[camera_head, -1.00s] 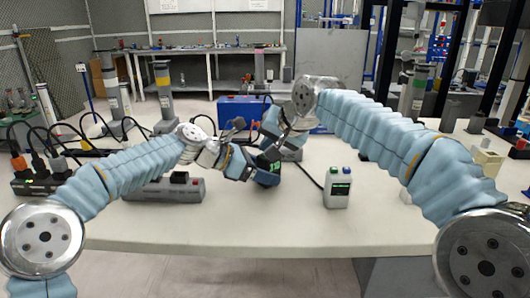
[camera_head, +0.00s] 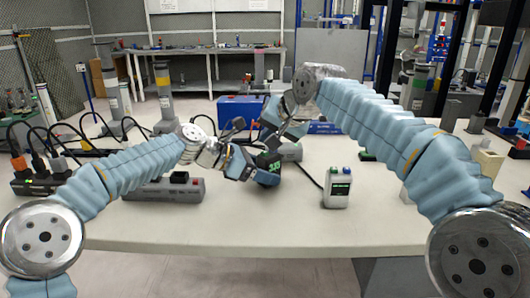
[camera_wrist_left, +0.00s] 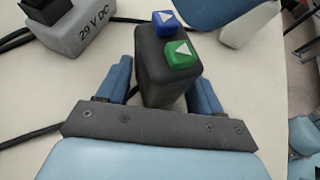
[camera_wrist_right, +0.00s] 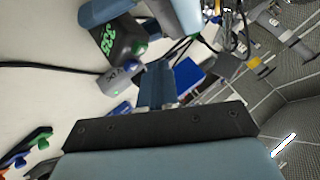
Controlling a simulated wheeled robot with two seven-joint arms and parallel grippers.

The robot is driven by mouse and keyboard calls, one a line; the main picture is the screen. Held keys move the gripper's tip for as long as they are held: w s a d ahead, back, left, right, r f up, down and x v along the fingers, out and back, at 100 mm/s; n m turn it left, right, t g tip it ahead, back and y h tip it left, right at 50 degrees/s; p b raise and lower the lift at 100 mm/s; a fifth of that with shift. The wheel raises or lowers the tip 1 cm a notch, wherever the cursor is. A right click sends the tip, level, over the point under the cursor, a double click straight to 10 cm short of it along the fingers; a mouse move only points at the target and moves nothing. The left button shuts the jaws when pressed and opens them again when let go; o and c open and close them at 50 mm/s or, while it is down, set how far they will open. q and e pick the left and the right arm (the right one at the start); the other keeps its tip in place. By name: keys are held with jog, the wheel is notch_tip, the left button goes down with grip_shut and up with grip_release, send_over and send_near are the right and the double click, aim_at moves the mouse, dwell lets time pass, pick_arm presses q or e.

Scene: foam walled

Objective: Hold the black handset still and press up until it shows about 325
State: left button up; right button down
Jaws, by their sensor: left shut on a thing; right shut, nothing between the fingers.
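In the left wrist view the handset (camera_wrist_left: 160,70) has a blue button (camera_wrist_left: 166,19) and a green button (camera_wrist_left: 181,54), each with a pale triangle. My left gripper (camera_head: 251,168) is shut on its sides. My right gripper (camera_head: 268,138) is shut and empty, just above the handset. In the right wrist view its fingers (camera_wrist_right: 157,80) are apart from the handset (camera_wrist_right: 124,38) and its green button (camera_wrist_right: 138,47).
A grey power strip (camera_head: 160,190) lies at the left. A blue box (camera_head: 238,110) stands further back. The front table edge is clear.

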jog(key=shift+r, duration=2.35)
pick_arm(q)
jog(key=o, duration=0.9)
